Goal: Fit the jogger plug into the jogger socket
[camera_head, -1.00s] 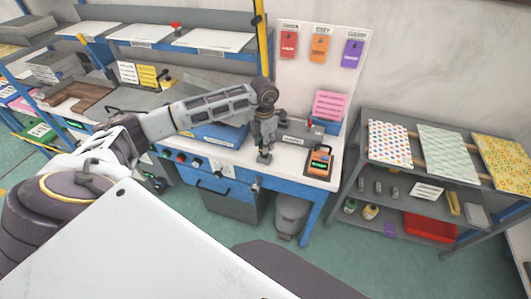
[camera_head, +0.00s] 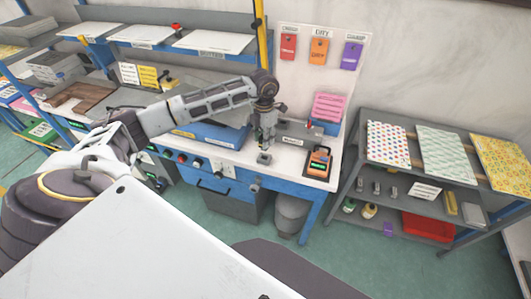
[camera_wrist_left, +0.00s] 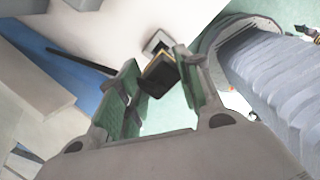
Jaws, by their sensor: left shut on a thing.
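My left gripper (camera_head: 267,140) points down above the right part of the white bench top. In the left wrist view its green-padded fingers (camera_wrist_left: 158,92) are shut on a small black block with a gold-coloured edge, which I take as the jogger plug (camera_wrist_left: 158,75). A small grey square fitting, which looks like the jogger socket (camera_head: 264,158), sits on the bench just below the gripper. It also shows just beyond the plug in the left wrist view (camera_wrist_left: 157,42). I cannot tell whether plug and socket touch. My right gripper is out of view.
An orange and black device (camera_head: 319,162) stands on the bench right of the gripper. A box of pink pieces (camera_head: 328,110) is behind it. The blue bench front (camera_head: 225,190) has knobs and a handle. A grey shelf (camera_head: 400,190) stands at the right.

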